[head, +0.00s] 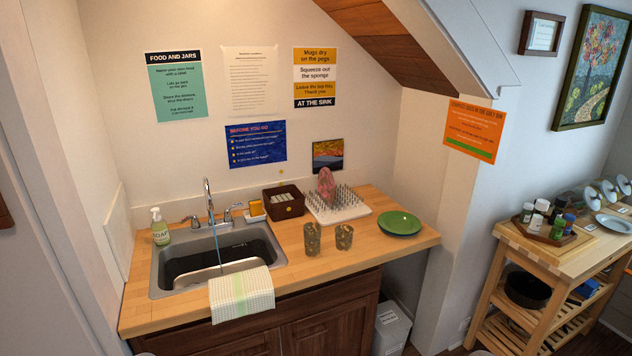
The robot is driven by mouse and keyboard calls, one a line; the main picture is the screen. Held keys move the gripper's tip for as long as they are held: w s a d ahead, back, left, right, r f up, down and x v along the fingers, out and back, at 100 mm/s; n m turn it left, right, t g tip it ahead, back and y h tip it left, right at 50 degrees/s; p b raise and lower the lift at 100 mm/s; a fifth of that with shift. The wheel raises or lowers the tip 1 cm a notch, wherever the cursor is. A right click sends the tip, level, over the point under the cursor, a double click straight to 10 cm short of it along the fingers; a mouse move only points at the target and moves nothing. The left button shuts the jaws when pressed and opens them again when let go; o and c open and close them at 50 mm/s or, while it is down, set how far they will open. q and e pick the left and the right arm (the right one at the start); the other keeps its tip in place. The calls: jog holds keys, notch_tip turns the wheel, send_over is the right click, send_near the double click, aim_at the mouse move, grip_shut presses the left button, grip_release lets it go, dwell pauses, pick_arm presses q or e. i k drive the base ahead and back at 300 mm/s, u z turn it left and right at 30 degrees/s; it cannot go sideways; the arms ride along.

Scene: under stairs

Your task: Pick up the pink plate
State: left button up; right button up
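A pink item (326,185) stands upright among the pegs of a white drying rack (352,213) at the back of the wooden counter. It is small and uneven in outline, and I cannot tell whether it is a plate. A green plate (400,223) lies flat on the counter to the right of the rack. A pale plate (615,224) lies on the wooden cart at the far right. Neither of my grippers is in view.
Two patterned glasses (312,238) (344,237) stand in front of the rack. A dark brown basket (284,203) is left of it. The sink (215,258), with a towel (241,294) over its front edge, fills the left counter. The sloped stair underside (390,42) hangs above right.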

aim_at(326, 187)
jog(key=z, duration=0.9)
jog(key=k, duration=1.2)
jog(key=z, duration=1.05)
jog(key=i, duration=0.75)
jog(key=u, duration=0.7)
jog(key=i, duration=1.8)
jog(key=u, duration=1.1)
